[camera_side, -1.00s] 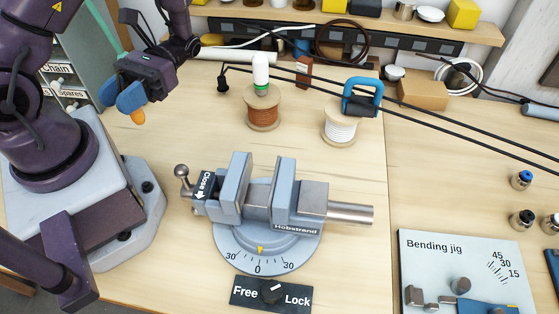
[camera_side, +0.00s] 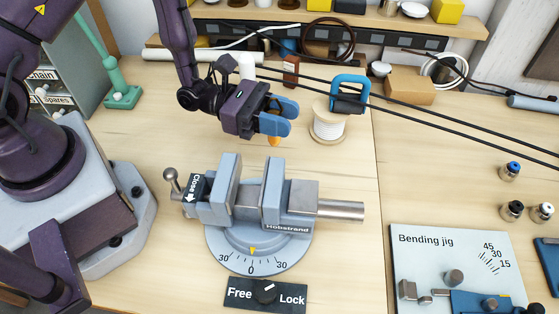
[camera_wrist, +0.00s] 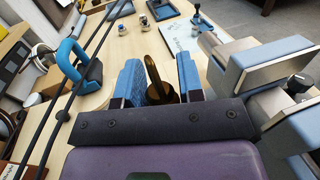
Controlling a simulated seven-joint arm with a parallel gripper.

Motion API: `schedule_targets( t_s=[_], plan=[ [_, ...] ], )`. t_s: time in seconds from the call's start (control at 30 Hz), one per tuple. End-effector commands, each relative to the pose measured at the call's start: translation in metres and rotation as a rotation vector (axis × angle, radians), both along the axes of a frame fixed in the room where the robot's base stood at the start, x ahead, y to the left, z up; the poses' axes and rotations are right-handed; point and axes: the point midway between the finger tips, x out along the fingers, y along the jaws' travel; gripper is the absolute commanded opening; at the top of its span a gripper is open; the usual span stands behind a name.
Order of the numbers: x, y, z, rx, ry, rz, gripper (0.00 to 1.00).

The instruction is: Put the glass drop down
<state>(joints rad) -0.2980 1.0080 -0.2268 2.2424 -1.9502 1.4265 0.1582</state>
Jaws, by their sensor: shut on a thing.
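My gripper (camera_side: 282,117) is above the bench behind the vise, with its blue fingers shut on the amber glass drop (camera_side: 274,142). In the side view only the drop's orange lower end shows below the fingers. The wrist view shows my gripper (camera_wrist: 157,68) with the brownish-gold drop (camera_wrist: 154,75) between the two blue fingers. The drop appears to hang clear of the bench.
A grey vise (camera_side: 260,235) stands in front, its jaws apart. A bending jig (camera_side: 440,250) lies front right. Bare bench (camera_side: 345,175) lies right of the vise.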

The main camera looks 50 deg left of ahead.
Motion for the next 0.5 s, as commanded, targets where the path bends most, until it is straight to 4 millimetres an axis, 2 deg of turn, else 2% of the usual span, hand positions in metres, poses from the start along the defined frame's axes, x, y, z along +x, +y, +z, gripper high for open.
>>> schedule_targets(
  t_s=[0.1, 0.27, 0.5],
  plan=[
    [0.012, 0.003, 0.001, -0.001, 0.002, 0.129, 0.12],
    [0.021, 0.008, -0.001, -0.001, 0.000, 0.229, 0.12],
    [0.023, 0.009, -0.033, 0.002, 0.002, 0.253, 0.12]
  ],
)
